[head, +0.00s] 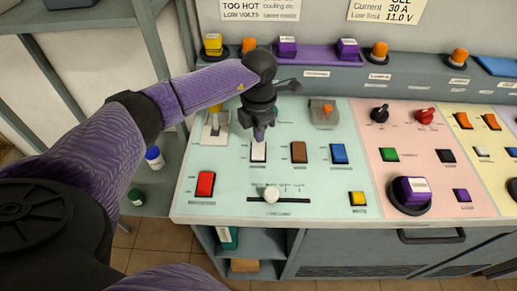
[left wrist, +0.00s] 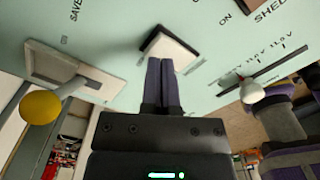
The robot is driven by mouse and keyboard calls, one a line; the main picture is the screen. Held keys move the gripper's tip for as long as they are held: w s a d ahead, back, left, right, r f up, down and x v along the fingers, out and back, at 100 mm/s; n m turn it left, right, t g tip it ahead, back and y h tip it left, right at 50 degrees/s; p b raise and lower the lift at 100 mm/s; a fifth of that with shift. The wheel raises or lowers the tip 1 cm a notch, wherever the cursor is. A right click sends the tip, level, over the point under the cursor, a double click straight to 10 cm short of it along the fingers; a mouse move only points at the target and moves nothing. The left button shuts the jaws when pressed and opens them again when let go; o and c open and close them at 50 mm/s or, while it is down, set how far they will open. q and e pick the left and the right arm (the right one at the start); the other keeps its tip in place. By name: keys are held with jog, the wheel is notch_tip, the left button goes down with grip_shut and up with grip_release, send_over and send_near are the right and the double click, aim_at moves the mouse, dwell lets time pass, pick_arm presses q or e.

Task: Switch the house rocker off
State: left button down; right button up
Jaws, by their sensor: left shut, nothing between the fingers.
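On the pale green panel (head: 230,177), a white rocker (head: 258,154) sits in a dark frame. I cannot read which rocker is labelled as the house one. My left gripper (head: 259,139) is shut and empty, pointing down at the white rocker. In the left wrist view its fingertips (left wrist: 160,62) are at the near edge of the white rocker (left wrist: 172,46), partly covering it; I cannot tell whether they touch. A brown rocker (head: 299,152), a blue one (head: 339,154), a red one (head: 205,184) and a yellow one (head: 358,199) are nearby.
A yellow-knobbed lever (left wrist: 41,107) stands left of the white rocker. A white slider knob (head: 271,194) is below it, and an orange-tipped toggle (head: 327,110) is to the upper right. The pink panel (head: 400,130) further right holds knobs and a large purple button (head: 412,190).

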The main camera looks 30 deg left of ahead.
pick_arm(q)
jog(key=shift+f+b, duration=0.6)
jog(key=shift+f, duration=0.3)
dwell(0.4)
notch_tip(320, 180, up, 7)
jog(key=p, duration=0.6)
jog(key=shift+r, duration=0.15)
